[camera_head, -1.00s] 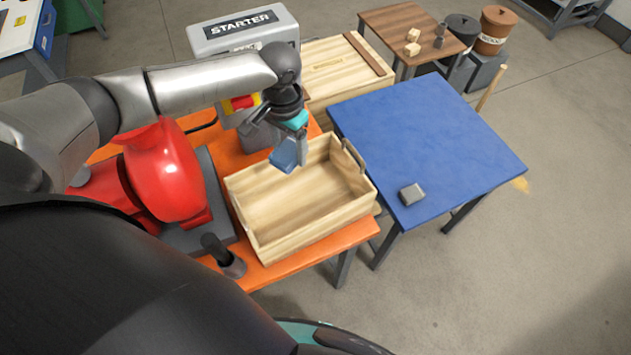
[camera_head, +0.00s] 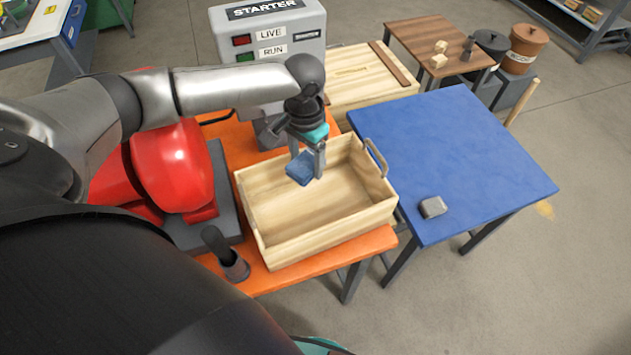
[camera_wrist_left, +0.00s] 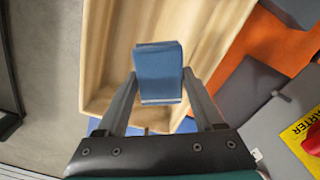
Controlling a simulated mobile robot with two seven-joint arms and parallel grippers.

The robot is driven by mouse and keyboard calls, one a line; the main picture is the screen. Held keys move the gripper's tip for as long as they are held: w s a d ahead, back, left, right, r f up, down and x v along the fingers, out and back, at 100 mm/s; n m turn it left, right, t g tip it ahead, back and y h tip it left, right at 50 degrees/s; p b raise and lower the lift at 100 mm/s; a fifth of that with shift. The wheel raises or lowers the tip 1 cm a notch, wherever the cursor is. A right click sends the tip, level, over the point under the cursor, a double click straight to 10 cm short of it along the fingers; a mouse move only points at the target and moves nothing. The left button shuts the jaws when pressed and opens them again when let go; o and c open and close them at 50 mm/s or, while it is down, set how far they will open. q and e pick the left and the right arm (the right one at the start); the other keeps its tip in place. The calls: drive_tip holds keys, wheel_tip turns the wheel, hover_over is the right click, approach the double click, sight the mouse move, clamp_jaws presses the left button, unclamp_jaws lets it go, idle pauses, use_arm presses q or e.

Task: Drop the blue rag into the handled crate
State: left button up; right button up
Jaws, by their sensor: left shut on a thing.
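The blue rag (camera_head: 300,168) looks like a small folded block. My left gripper (camera_head: 312,165) is shut on it and holds it over the handled crate (camera_head: 330,237). In the left wrist view the rag (camera_wrist_left: 158,72) sits between the two fingers of the gripper (camera_wrist_left: 160,90), with the crate (camera_wrist_left: 96,60) beneath. The crate is a light wooden open box with a metal handle (camera_head: 376,158) on its right end. Its visible floor is bare. My right gripper is not in view.
The crate stands on an orange table (camera_head: 357,245). A red pump (camera_head: 172,168) is to its left and a grey starter box (camera_head: 270,40) behind. A blue table (camera_head: 470,160) with a small grey block (camera_head: 433,207) is at right. A closed wooden chest (camera_head: 362,80) stands behind.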

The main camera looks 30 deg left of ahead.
use_arm(q)
drive_tip(key=o, duration=1.3)
wheel_tip(320, 180, up, 15)
drive_tip(key=shift+r+p, duration=0.15)
drive_tip(key=shift+p, duration=0.25)
